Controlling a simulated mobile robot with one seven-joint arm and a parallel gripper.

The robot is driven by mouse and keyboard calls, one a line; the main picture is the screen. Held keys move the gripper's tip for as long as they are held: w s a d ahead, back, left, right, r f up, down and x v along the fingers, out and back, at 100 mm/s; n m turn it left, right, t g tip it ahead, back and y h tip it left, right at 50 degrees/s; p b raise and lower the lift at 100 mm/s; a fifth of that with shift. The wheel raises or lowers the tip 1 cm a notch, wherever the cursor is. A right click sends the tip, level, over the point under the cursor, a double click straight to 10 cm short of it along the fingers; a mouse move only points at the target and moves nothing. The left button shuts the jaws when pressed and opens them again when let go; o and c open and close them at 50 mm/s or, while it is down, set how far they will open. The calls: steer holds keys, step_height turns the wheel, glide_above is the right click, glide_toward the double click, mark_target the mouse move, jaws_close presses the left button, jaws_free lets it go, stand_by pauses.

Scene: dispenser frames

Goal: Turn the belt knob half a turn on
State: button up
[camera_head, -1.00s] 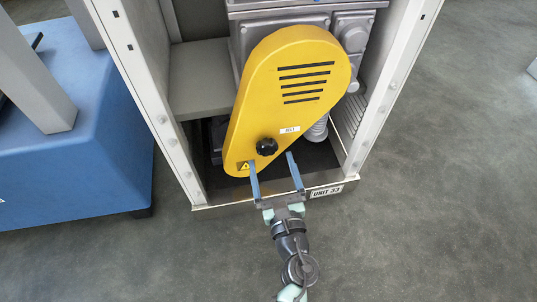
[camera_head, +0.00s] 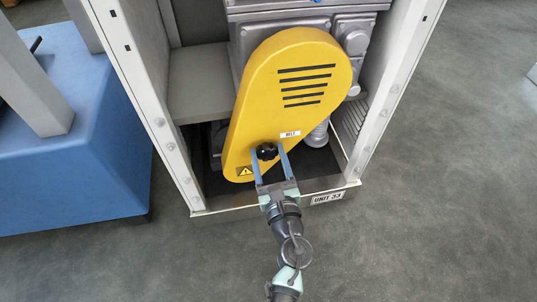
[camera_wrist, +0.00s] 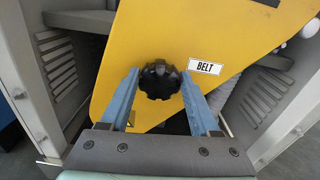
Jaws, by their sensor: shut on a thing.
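The black, lobed belt knob (camera_head: 267,153) sits on the lower part of the yellow belt cover (camera_head: 292,68), just below a white BELT label (camera_head: 290,134). My gripper (camera_head: 268,149) reaches it from the front, with one blue finger on each side, shut on the knob. In the wrist view the knob (camera_wrist: 160,80) lies between the two fingertips (camera_wrist: 160,73), with the BELT label (camera_wrist: 205,67) to its right. The knob has no visible pointer mark, so its turn angle cannot be told.
A grey cabinet frame surrounds the cover, with a post on the left (camera_head: 160,125) and one on the right (camera_head: 385,100). Its front sill bears a UNIT 33 plate (camera_head: 328,198). A blue machine (camera_head: 75,160) stands at left.

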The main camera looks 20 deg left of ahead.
steer(key=c, duration=0.3)
